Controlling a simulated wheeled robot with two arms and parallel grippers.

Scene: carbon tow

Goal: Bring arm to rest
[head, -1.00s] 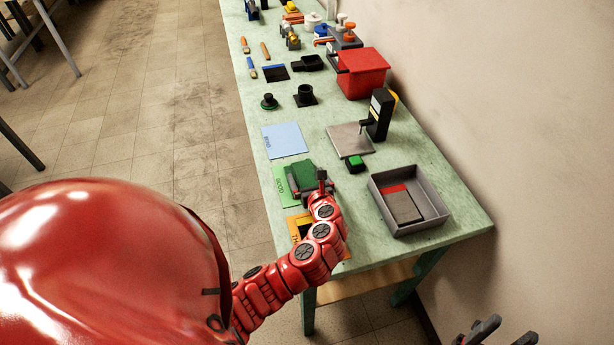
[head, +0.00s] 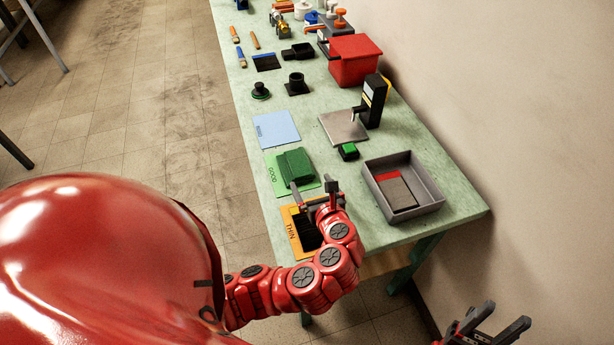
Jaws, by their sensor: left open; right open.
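My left gripper (head: 315,191) is open above the near part of the table, between the green mat marked GOOD (head: 276,177) and the orange mat marked THIN (head: 293,231). A dark green folded piece (head: 293,167) lies on the GOOD mat, just beyond the fingertips, with no grip on it. A black piece (head: 307,234) lies on the THIN mat, partly hidden by my red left arm. My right gripper (head: 496,325) is open and empty at the lower right, off the table's near end.
A grey tray (head: 437,193) holding grey and red pieces stands right of my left gripper. Beyond are a blue mat (head: 276,130), a metal plate with a black gauge (head: 371,100), a small green-topped block (head: 348,151) and a red bin (head: 355,62). A wall borders the right.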

